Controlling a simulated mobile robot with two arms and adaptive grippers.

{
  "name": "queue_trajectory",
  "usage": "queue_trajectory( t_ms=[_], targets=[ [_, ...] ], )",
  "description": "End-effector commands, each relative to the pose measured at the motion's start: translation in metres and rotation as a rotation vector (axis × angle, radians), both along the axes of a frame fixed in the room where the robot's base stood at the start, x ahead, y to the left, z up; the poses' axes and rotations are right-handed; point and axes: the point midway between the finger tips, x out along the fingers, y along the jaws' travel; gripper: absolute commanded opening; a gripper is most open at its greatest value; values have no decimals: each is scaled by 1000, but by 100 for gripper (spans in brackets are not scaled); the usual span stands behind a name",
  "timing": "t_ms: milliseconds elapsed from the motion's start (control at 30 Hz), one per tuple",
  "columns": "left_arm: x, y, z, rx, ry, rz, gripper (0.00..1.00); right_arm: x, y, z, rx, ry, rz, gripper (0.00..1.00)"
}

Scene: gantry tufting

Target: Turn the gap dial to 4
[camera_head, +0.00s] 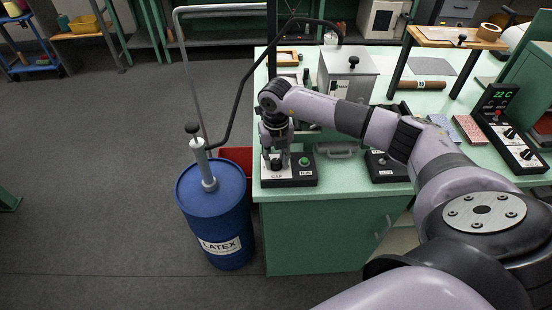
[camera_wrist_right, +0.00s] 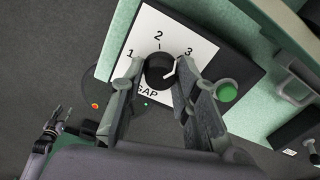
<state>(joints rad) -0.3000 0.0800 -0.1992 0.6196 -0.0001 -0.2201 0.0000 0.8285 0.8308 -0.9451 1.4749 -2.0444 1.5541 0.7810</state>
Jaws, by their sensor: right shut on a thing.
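The gap dial (camera_wrist_right: 158,70) is a round black knob on a white plate (camera_wrist_right: 150,32) marked GAP, with 1, 2 and 3 showing around it. A 4 is not visible; a finger covers part of the plate. The knob's white mark is on its right side, roughly toward the 3; its exact reading is unclear. My right gripper (camera_wrist_right: 155,85) is shut on the knob, one finger on each side. In the head view the right gripper (camera_head: 276,158) reaches down over the GAP box (camera_head: 290,181). My left gripper (camera_wrist_right: 55,122) shows small in the wrist view, apart from the dial.
A green button (camera_wrist_right: 227,91) sits right beside the right finger on the same box. A blue LATEX drum (camera_head: 215,215) with a pump stands left of the green bench (camera_head: 340,200). A second control box (camera_head: 383,168) and a temperature panel (camera_head: 510,130) are to the right.

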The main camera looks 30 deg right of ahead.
Motion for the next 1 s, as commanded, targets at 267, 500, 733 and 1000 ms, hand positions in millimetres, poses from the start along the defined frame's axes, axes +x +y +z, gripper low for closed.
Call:
queue_trajectory(
  t_ms=[267,500,733,1000],
  targets=[
    [0,0,0,0,0,0,40,0,0,0,-1,-1,-5,1],
    [0,0,-2,-1,-1,-1,40,0,0,0,0,-1,-68,1],
    [0,-1,-6,-1,-1,-1,40,0,-1,-1,0,-1,-226,1],
    [0,-1,-10,-1,-1,-1,40,0,-1,0,0,-1,-480,1]
  ],
)
